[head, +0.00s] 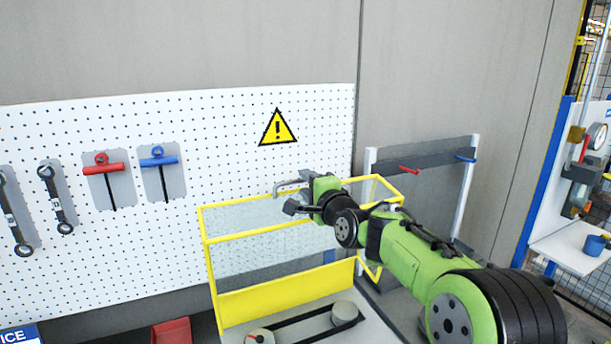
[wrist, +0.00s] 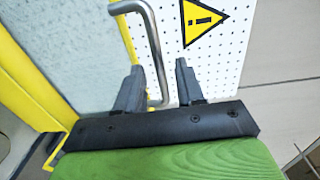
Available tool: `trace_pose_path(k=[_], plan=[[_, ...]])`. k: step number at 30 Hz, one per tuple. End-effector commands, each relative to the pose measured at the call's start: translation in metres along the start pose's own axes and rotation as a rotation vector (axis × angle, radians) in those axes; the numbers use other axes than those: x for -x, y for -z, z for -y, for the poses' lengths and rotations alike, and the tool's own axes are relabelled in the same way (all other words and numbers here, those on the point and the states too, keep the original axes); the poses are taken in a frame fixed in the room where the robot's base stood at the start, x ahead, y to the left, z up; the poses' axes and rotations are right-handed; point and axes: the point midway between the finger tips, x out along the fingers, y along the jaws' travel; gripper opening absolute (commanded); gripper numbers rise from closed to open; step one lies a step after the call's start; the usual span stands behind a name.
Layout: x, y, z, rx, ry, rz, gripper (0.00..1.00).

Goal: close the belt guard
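The belt guard (head: 275,232) is a yellow frame with clear panels, standing raised above the belt (head: 305,318) and its two grey pulleys (head: 344,314). The guard's yellow edge and clear panel (wrist: 75,45) fill the left of the wrist view. A bent grey handle (head: 290,184) shows at the guard's top edge. My gripper (head: 300,205) is at this handle. In the wrist view the handle (wrist: 153,45) runs down between the two separated fingers of my gripper (wrist: 158,66), with a gap visible on both sides. Contact cannot be seen; part of the guard's top is hidden behind my arm.
A white pegboard (head: 120,270) with wrenches (head: 55,200), T-handled tools (head: 158,163) and a yellow warning sign (head: 278,128) stands behind the guard. A grey rack with red and blue hooks (head: 425,160) is right. A red bin (head: 171,331) is at lower left.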

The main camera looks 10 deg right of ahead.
Motion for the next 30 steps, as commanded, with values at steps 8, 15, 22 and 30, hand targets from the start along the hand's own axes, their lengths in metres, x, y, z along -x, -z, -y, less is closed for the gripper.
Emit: trace_pose_path(k=[8, 15, 22, 30], plan=[[-0.0171, 0.0004, 0.0002, 0.0, 0.0, -0.001, 0.38], [-0.0166, 0.0004, -0.0004, 0.001, 0.0, -0.001, 0.21], [-0.0164, 0.0005, -0.0004, 0.001, -0.001, -0.001, 0.0], [-0.0163, 0.0008, -0.0006, 0.001, -0.001, -0.002, 0.0]])
